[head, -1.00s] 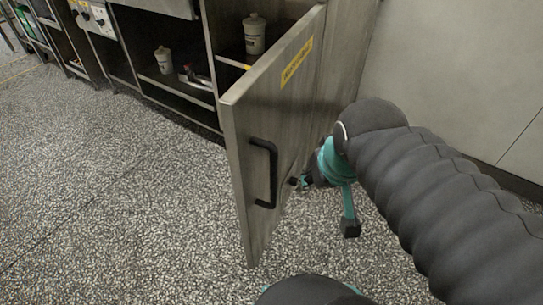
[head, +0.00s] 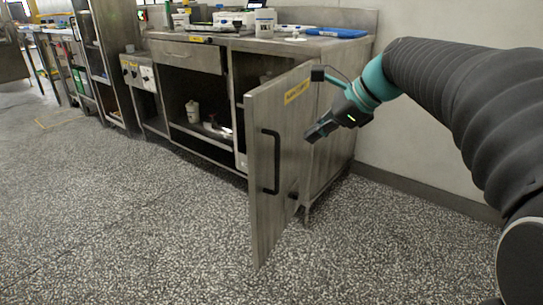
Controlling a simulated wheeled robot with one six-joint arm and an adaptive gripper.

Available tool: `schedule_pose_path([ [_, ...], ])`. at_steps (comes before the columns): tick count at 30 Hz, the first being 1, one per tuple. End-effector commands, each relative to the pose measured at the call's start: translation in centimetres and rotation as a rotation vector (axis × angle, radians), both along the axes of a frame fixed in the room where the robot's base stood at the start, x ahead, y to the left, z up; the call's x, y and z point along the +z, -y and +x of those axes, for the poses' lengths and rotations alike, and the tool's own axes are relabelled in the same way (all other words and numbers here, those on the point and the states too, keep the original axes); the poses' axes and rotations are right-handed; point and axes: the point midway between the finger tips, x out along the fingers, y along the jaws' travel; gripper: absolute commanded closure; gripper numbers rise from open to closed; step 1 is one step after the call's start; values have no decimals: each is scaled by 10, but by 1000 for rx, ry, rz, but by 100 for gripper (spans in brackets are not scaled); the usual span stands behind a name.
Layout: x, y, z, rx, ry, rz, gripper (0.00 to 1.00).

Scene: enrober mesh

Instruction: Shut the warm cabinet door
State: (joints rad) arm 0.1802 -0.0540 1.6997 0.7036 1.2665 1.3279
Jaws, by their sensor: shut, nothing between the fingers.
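The warm cabinet door (head: 263,180) stands wide open, swung out from the right part of the steel cabinet. Its face with a black bar handle (head: 270,161) and a yellow label (head: 297,91) is turned toward the right. My gripper (head: 310,137) is shut and empty. In the picture it lies just right of the handle, in front of the door's outer face. Whether it touches the door I cannot tell. The cabinet opening behind the door is partly hidden by it.
The steel counter (head: 215,41) above holds jars and a blue tray (head: 337,33). A white canister (head: 192,112) stands on the open lower shelf. The speckled floor (head: 150,215) in front is clear. A pale wall (head: 420,150) stands at the right.

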Motion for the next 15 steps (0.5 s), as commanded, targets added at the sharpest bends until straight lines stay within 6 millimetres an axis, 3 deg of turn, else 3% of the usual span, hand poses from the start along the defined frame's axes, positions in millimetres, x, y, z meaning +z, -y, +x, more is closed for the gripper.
schedule_pose_path([
  [3,21,-5,-2,-126,-101,120,100],
  [9,22,-8,-7,-254,-238,207,100],
  [15,14,-15,-5,-274,-261,216,100],
])
